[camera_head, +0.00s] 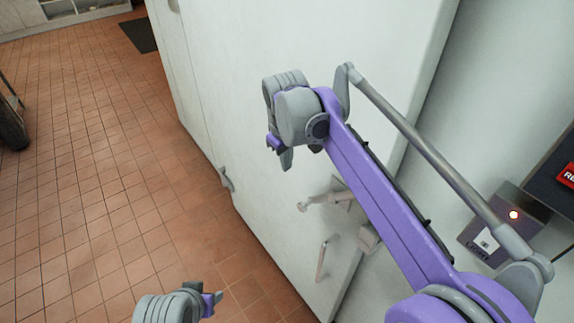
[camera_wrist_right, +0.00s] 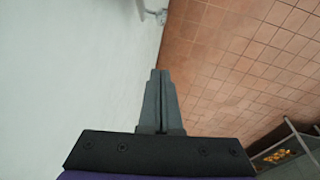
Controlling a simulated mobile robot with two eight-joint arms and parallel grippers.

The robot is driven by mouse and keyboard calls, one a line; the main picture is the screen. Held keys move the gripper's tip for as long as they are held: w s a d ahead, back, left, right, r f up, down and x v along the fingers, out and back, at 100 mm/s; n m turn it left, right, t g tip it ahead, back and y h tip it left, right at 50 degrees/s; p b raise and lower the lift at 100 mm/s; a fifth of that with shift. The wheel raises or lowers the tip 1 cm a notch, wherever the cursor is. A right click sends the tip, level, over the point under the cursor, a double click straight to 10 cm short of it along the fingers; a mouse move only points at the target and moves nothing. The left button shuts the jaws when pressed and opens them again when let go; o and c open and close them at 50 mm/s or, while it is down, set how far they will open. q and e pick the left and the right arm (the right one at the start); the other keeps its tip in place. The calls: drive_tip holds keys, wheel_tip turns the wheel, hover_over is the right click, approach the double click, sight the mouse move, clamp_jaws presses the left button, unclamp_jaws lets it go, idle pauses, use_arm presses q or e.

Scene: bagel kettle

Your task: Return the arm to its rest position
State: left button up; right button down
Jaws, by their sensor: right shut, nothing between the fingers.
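My right arm comes in from the lower right of the head view, with a purple link reaching up and left to a grey wrist. My right gripper (camera_head: 286,160) points down in front of the white cabinet. In the right wrist view its two grey fingers (camera_wrist_right: 160,74) are together, with nothing between them. Part of my left arm, a grey wrist with a purple piece, shows at the bottom left of the head view. The fingers of the left gripper cannot be made out.
A tall white cabinet (camera_head: 228,60) with several handles (camera_head: 322,258) stands close behind my right arm. The tiled floor (camera_head: 80,180) to the left is mostly clear, with a dark mat (camera_head: 140,35) farther back.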

drive_tip(key=shift+s, duration=0.1)
drive_tip(key=s+d+f+m+t, duration=0.1)
drive_tip(key=s+d+f+m, duration=0.3)
drive_tip(key=s+d, duration=0.7)
drive_tip(key=s+d+f+m+t, duration=0.1)
drive_tip(key=s+d+f+m, duration=0.1)
drive_tip(key=s+f, duration=0.3)
drive_tip(key=s+d+f+m+t, duration=0.1)
drive_tip(key=s+d+f, duration=0.3)
drive_tip(key=s, duration=0.6)
wheel_tip(320, 180, down, 3)
drive_tip(key=shift+s+d+r+m, duration=0.2)
drive_tip(key=shift+m, duration=0.6)
